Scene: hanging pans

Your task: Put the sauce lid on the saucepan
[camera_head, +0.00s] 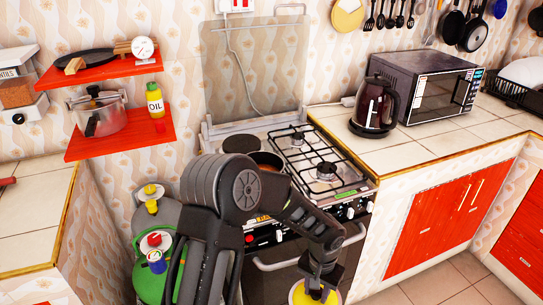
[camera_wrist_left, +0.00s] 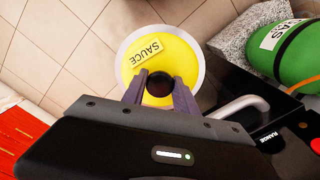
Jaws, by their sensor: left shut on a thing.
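The sauce lid (camera_head: 301,297) is yellow with a pale rim, at the bottom of the head view in front of the oven. In the left wrist view the lid (camera_wrist_left: 186,52) shows its SAUCE label and a dark round knob. My left gripper (camera_head: 319,279) is shut on the lid's knob; its two fingers (camera_wrist_left: 159,90) sit either side of the knob. A pan with brownish contents (camera_head: 267,158), apparently the saucepan, stands on the left of the stove, partly hidden by my left arm. My right gripper is not in view.
The gas stove (camera_head: 322,165) has free burner grates on its right and a raised glass cover (camera_head: 255,65) behind. A green gas cylinder (camera_head: 148,275) stands left of it. Red shelves (camera_head: 120,135) hang at left. A kettle (camera_head: 374,105) and microwave (camera_head: 425,85) stand on the right counter.

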